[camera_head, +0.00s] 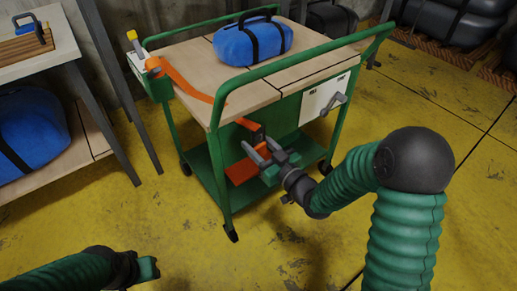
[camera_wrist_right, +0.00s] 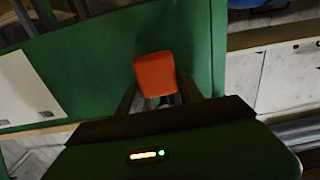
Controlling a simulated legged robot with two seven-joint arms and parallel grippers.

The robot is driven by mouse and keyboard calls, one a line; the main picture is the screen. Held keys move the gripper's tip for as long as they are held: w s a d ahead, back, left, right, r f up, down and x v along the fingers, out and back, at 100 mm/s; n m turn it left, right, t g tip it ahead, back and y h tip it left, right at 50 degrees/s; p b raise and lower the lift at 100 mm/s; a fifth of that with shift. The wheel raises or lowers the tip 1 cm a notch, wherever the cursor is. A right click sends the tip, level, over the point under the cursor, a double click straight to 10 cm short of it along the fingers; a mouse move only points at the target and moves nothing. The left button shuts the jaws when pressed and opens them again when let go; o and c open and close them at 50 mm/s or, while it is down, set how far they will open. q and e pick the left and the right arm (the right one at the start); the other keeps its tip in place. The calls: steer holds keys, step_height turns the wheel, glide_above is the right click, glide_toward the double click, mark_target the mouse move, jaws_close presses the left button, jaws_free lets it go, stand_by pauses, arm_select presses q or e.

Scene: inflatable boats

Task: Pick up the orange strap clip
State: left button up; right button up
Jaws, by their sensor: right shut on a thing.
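The orange strap (camera_head: 195,92) runs from the left end of the green cart over its wooden top, and its end hangs down the near side. My right gripper (camera_head: 257,152) is at that hanging end, in front of the cart's side. In the right wrist view an orange block-like piece, the strap clip (camera_wrist_right: 155,74), sits at the fingertips, and the gripper is shut on it. The fingers partly hide the clip in the head view. My left gripper (camera_head: 148,270) is low at the left, apart from the cart; its fingers are not clear.
A blue bag (camera_head: 253,40) lies on the cart top. The green cart rail (camera_head: 300,55) runs along the near edge above my right gripper. An orange flat piece (camera_head: 240,171) shows below the gripper. A shelf table (camera_head: 60,40) stands at left. The yellow floor in front is clear.

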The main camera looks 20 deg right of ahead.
jaws_close()
steer(key=shift+r+p, duration=0.35)
steer(key=shift+p, duration=0.2)
steer(key=shift+s+d, duration=0.15)
steer(key=shift+s, duration=0.1)
steer(key=p+v, duration=0.2)
steer(key=v, duration=0.2)
steer(key=shift+s+r, duration=0.1)
steer(key=shift+s, duration=0.05)
steer(key=p, duration=1.2)
glide_toward(260, 144)
steer(key=v, duration=0.7)
